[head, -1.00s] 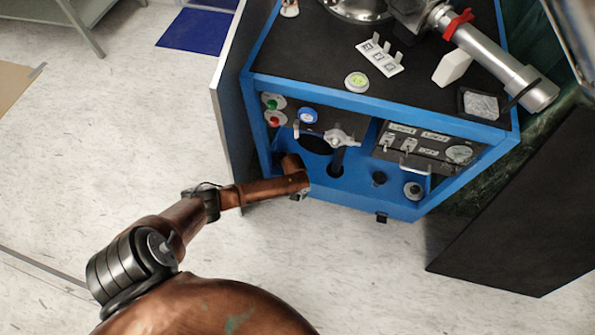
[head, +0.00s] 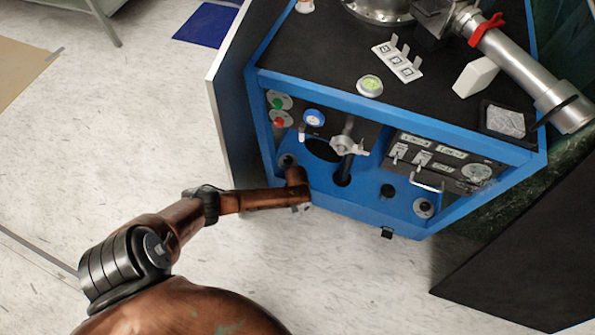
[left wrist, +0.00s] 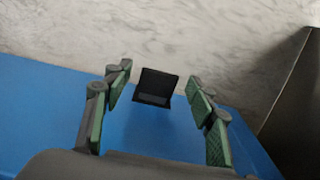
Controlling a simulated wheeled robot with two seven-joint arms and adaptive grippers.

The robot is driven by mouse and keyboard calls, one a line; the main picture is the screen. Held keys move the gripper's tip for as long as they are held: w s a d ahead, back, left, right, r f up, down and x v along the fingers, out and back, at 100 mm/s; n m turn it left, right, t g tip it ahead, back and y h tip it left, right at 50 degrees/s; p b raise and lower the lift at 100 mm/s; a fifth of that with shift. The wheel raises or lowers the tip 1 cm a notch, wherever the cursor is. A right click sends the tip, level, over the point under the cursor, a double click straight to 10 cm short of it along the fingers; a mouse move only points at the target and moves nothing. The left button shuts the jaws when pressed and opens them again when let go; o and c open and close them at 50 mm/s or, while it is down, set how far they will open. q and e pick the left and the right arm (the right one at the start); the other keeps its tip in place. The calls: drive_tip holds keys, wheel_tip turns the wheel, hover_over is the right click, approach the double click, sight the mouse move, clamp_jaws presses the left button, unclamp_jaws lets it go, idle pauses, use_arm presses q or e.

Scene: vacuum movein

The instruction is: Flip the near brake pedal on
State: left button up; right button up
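A small black pedal (head: 387,232) sticks out at the bottom front edge of the blue cart (head: 375,205). In the left wrist view a black pedal (left wrist: 153,88) shows at the edge of a blue surface, against the pale floor. My left gripper (left wrist: 160,78) is open. Its green-padded fingers stand on either side of the pedal in that picture, with nothing held; I cannot tell the distance. In the head view my left arm reaches to the cart's lower left front, left of the pedal, and its fingers cannot be made out. My right gripper is not in view.
The cart front has switches, a gauge, a valve handle (head: 346,145) and a metal handle (head: 428,182). A pale panel (head: 228,120) stands at its left side, and a black panel (head: 530,230) at right.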

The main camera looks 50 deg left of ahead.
use_arm(q)
clamp_jaws()
idle(0.4)
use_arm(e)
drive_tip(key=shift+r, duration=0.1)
